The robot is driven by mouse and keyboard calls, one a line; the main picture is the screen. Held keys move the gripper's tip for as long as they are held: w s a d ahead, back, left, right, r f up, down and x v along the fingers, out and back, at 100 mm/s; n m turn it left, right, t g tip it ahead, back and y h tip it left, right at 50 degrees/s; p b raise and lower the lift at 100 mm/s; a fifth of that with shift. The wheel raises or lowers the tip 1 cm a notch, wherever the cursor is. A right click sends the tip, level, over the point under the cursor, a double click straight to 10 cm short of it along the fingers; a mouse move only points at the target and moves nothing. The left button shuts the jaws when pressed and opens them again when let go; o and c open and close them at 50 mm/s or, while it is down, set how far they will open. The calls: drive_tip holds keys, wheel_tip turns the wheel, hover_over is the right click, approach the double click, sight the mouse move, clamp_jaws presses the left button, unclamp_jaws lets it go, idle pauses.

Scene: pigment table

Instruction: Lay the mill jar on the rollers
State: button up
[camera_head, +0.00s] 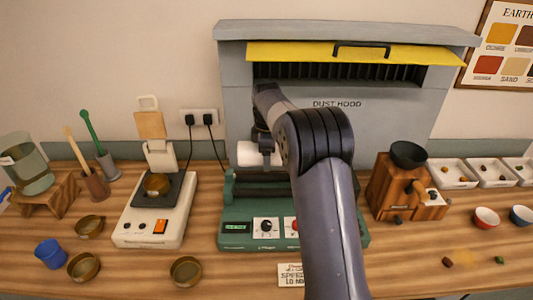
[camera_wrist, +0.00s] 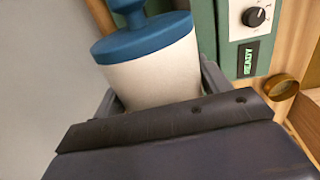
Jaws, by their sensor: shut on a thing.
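The mill jar is a white cylinder with a blue lid and knob, seen large in the wrist view (camera_wrist: 152,75). In the head view its white side (camera_head: 250,154) shows above the rollers, partly hidden by my arm. My gripper (camera_wrist: 160,95) is shut on the jar, with a finger on each side of its body. The dark rollers (camera_head: 250,188) lie on the green roller mill (camera_head: 232,212), which has a knob and a display reading READY. I cannot tell from these views whether the jar touches the rollers.
The grey dust hood (camera_head: 400,110) with a yellow sash (camera_head: 300,53) stands behind the mill. A white scale (camera_head: 150,225) stands left, a wooden grinder (camera_head: 385,190) right. Brass bowls (camera_head: 186,271) and a blue cup (camera_head: 50,253) are at front left.

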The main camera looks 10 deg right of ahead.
drive_tip(key=shift+f+b, duration=2.2)
drive_tip(key=shift+f, duration=0.35)
drive_tip(key=shift+r+p, duration=0.15)
drive_tip(key=shift+p, duration=0.45)
drive_tip(key=shift+f, duration=0.45)
drive_tip(key=shift+f+b, duration=0.5)
drive_tip(key=shift+f, duration=0.15)
drive_tip(key=shift+f, duration=0.4)
drive_tip(key=o, duration=1.4)
drive_tip(key=shift+s, duration=0.1)
